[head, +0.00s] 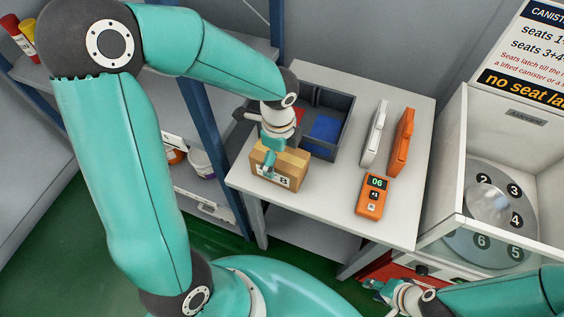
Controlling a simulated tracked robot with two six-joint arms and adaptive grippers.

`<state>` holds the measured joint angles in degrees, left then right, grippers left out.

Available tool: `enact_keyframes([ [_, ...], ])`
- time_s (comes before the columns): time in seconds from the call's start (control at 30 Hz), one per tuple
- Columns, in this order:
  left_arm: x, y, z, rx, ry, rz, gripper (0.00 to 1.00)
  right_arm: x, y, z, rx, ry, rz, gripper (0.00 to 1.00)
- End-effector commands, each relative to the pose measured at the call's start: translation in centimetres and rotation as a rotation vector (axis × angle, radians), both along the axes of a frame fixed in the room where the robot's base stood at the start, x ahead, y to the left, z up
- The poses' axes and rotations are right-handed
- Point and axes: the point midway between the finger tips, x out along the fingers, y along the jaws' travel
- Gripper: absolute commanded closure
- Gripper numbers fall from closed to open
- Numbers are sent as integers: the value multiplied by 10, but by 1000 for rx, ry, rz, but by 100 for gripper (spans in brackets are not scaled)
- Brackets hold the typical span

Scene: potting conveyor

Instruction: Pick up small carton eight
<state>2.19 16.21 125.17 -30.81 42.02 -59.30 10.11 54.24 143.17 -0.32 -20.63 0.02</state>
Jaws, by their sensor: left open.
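Small carton eight, a brown cardboard box (296,162) with a white label reading 8, stands near the left edge of the white table (330,205). My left gripper (270,166) comes down from above, with its fingers at the top and front of the carton. It is open, and one finger covers part of the label. I cannot tell whether the fingers touch the carton. My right gripper (373,288) is low at the bottom right, away from the carton, and its jaws are too small to judge.
A dark divided bin (341,142) with blue and red contents stands behind the carton. A white device (375,135), an orange device (403,143) and an orange handheld reading 06 (371,196) are to the right. A white cabinet with a numbered disc (491,205) stands beyond the table.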

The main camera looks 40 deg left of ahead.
Motion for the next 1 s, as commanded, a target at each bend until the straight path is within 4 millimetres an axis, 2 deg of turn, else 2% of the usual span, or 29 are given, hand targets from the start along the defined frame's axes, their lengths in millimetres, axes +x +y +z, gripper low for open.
enact_keyframes([
  [0.23,1,0,-34,-1,4,1,0,0,0,3,0,0,0,63],
  [0.53,1,0,-39,0,2,1,0,0,0,3,0,0,0,63],
  [0.9,1,0,-39,0,2,0,62,0,0,3,0,0,0,63],
  [1.0,1,0,-39,0,1,0,63,0,0,3,0,0,0,63],
])
